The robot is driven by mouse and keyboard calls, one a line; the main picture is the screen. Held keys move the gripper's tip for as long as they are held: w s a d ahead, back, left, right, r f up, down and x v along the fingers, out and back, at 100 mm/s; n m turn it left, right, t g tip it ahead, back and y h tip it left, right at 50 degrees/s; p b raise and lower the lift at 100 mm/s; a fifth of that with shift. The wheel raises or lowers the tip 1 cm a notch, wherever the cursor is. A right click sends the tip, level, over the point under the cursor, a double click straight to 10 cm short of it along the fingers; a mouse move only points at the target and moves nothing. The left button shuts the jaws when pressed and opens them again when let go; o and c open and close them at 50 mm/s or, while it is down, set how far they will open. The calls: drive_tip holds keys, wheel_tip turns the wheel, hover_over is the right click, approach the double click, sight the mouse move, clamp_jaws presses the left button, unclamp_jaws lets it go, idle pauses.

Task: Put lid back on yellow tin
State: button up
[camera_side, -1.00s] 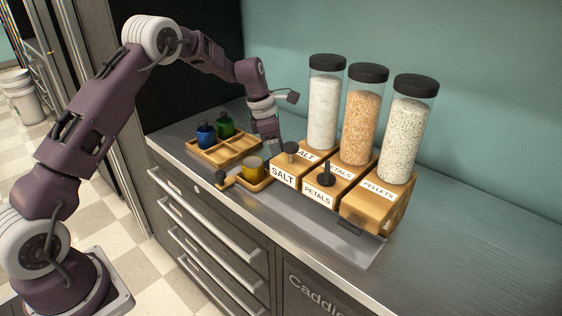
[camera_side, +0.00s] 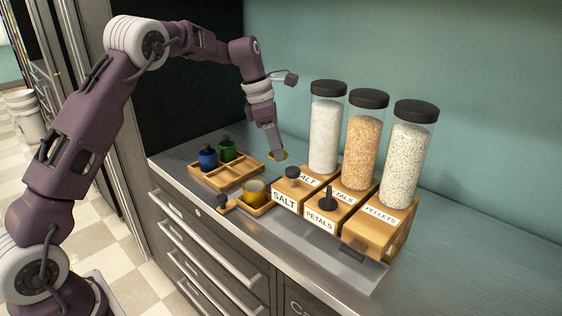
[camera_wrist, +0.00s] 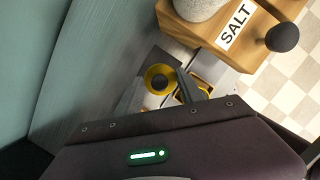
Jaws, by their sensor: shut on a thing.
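The yellow tin (camera_side: 255,191) stands upright and open-topped on a small wooden tray (camera_side: 262,209) near the counter's front edge. My gripper (camera_side: 276,154) is shut on the yellow lid (camera_side: 280,156), above the counter behind the tin and left of the salt dispenser. The lid is clear of the tin. In the wrist view the lid (camera_wrist: 160,78) shows as a yellow ring with a dark middle at my gripper (camera_wrist: 165,82). More yellow, probably the tin (camera_wrist: 199,87), shows behind a dark finger, partly hidden.
The salt dispenser (camera_side: 290,190), petals dispenser and pellets dispenser (camera_side: 378,228) stand to the right with tall jars. A divided wooden caddy (camera_side: 232,178) at left holds a blue bottle (camera_side: 208,159) and a green bottle (camera_side: 228,151). A dark knob (camera_side: 222,199) sits by the small tray.

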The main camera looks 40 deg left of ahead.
drive_tip(key=s+r, duration=0.2)
drive_tip(key=s, duration=0.7)
drive_tip(key=shift+w+a+f, duration=0.1)
drive_tip(key=shift+f, duration=1.45)
drive_tip(key=shift+w+a+f, duration=0.1)
drive_tip(key=shift+f, duration=1.4)
drive_tip(key=shift+f, duration=0.15)
drive_tip(key=o, duration=1.9)
